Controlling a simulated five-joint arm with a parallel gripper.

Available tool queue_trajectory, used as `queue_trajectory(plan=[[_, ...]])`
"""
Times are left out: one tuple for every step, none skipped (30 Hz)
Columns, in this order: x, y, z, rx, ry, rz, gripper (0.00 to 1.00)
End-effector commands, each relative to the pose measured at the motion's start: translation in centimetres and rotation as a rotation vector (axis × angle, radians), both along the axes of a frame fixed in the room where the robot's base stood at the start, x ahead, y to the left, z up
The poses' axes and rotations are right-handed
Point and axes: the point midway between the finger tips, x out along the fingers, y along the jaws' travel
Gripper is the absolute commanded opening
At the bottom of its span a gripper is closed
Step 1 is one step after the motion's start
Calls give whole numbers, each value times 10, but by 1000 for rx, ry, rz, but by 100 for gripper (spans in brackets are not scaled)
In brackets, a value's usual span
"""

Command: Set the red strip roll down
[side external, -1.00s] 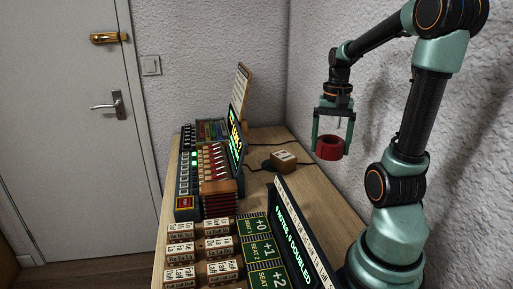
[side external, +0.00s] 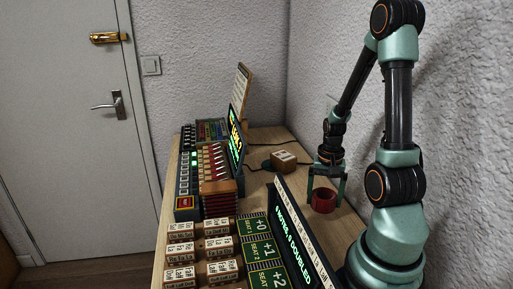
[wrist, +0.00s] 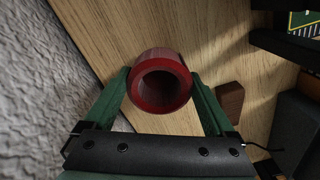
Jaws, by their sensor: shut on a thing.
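The red strip roll (side external: 322,201) is a short dark red ring with a hollow middle. It is between the fingers of my gripper (side external: 326,194), low at the right side of the wooden table, behind the lit board. In the wrist view the roll (wrist: 160,92) shows its open end, with a green finger of my gripper (wrist: 160,100) on each side. My gripper is shut on the roll. I cannot tell whether the roll's underside touches the table.
The wooden table (side external: 256,178) has bare wood around the roll. A small wooden block (side external: 283,160) with a cable lies farther back. The lit "doubled" board (side external: 300,235) stands in front and left. The textured wall (wrist: 55,75) is close on one side.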

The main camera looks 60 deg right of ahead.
Motion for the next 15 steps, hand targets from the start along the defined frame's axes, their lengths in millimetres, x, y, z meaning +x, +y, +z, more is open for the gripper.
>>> queue_trajectory(plan=[[0,0,-3,1,0,0,34],[0,0,-4,1,0,0,34],[0,0,-5,1,0,0,34],[0,0,-7,1,1,0,34],[0,0,-10,2,2,0,34],[-1,1,-14,3,2,0,34],[-1,1,-18,3,2,0,34],[-1,1,-21,3,3,0,34],[-1,1,-26,3,3,0,34],[-1,1,-29,3,2,0,34],[-1,1,-32,3,3,0,34],[0,0,-35,2,2,0,34],[-1,1,-37,3,2,0,34],[-1,1,-39,3,2,0,34],[0,0,-40,1,0,0,34]])
